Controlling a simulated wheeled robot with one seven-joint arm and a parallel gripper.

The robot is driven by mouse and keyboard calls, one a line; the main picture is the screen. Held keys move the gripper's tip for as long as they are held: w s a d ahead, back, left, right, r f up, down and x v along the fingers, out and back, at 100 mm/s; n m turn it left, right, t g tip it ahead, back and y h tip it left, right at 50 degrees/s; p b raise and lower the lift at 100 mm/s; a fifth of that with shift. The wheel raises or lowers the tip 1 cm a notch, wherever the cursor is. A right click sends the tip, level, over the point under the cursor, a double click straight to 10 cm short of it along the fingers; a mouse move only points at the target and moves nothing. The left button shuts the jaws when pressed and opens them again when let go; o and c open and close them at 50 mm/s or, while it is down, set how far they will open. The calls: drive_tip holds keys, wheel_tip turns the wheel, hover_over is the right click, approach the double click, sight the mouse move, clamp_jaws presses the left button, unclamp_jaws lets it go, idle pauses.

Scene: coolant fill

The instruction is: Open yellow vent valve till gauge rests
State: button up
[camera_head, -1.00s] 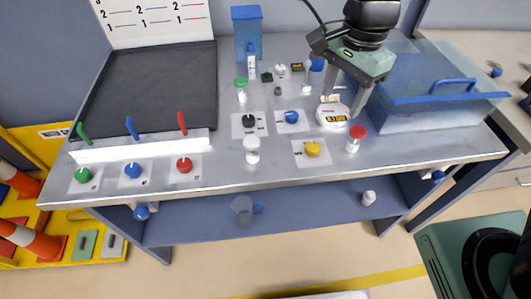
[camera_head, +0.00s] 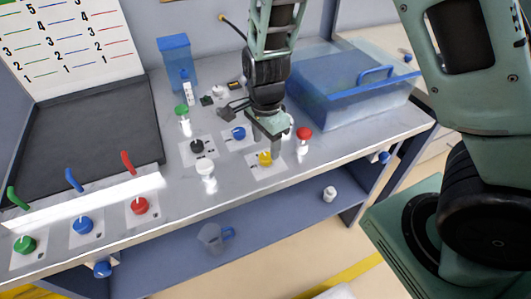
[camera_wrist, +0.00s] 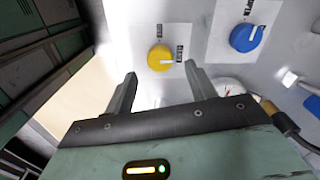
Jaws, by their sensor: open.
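The yellow vent valve knob (camera_head: 265,158) sits on a white plate near the front edge of the bench. In the wrist view the yellow knob (camera_wrist: 158,60) shows a white pointer directed right, toward a small printed label. My gripper (camera_head: 268,133) is over the yellow knob, its fingers pointing down. In the wrist view my gripper (camera_wrist: 160,62) is open, with the fingers on either side of the knob's line of sight and nothing held. I cannot tell whether they touch the knob. The gauge's face is not readable; my gripper and arm hide that area in the head view.
A blue knob (camera_head: 238,133) and black knob (camera_head: 197,146) are close by. A red-capped bottle (camera_head: 303,140) stands just right of my gripper, a white bottle (camera_head: 206,175) to the left. A blue translucent tank (camera_head: 345,112) is behind right. Three coloured levers stand at left.

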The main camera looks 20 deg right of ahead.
sight(266, 156)
drive_tip(key=shift+f, duration=2.15)
drive_tip(key=c, duration=1)
